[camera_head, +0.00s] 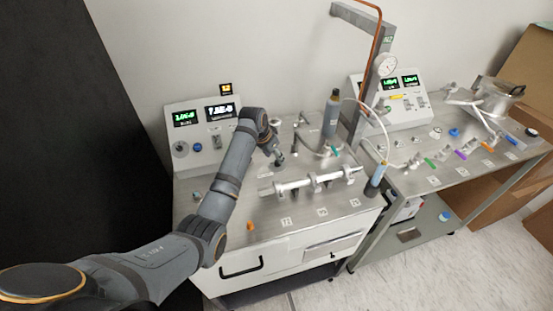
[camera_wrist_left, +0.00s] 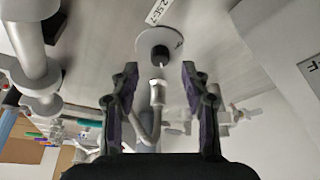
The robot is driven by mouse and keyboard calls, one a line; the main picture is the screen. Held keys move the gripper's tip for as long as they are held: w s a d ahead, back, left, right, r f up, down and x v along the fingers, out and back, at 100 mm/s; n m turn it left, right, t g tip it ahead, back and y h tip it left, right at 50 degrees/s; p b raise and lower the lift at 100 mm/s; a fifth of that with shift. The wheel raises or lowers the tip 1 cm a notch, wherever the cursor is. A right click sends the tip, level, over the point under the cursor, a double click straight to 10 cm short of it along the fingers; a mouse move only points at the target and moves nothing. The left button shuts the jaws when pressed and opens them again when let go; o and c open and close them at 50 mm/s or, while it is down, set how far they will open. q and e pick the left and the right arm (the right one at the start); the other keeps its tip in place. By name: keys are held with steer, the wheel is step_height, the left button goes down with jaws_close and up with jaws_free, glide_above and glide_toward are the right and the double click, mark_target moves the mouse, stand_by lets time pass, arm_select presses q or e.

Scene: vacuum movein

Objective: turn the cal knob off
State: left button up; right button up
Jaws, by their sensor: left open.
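A black round knob (camera_wrist_left: 160,53) with a white pointer mark sits on a pale round plate (camera_wrist_left: 174,41) in the left wrist view, by a partly readable white label (camera_wrist_left: 160,11). I take it for the cal knob; its name does not show. My left gripper (camera_wrist_left: 160,76) is open, with a finger on each side of the view and the knob centred beyond the fingertips, apart from them. In the head view my left gripper (camera_head: 279,157) is over the back of the left bench, small and partly hidden by its arm, and the knob cannot be made out. My right gripper is not in view.
A metal pipe assembly (camera_head: 310,182) lies across the left bench (camera_head: 205,212). A grey cylinder (camera_head: 331,118) stands behind it, beside a tall post (camera_head: 361,100). A control box with displays (camera_head: 200,122) is at the back left. The bench's front strip is mostly clear.

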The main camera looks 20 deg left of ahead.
mark_target(276, 163)
arm_select(q)
steer(key=x, duration=0.3)
steer(key=shift+f, duration=0.2)
steer(key=shift+w+f, duration=0.1)
steer(key=shift+f, duration=0.1)
steer(key=shift+c, duration=0.3)
jaws_close()
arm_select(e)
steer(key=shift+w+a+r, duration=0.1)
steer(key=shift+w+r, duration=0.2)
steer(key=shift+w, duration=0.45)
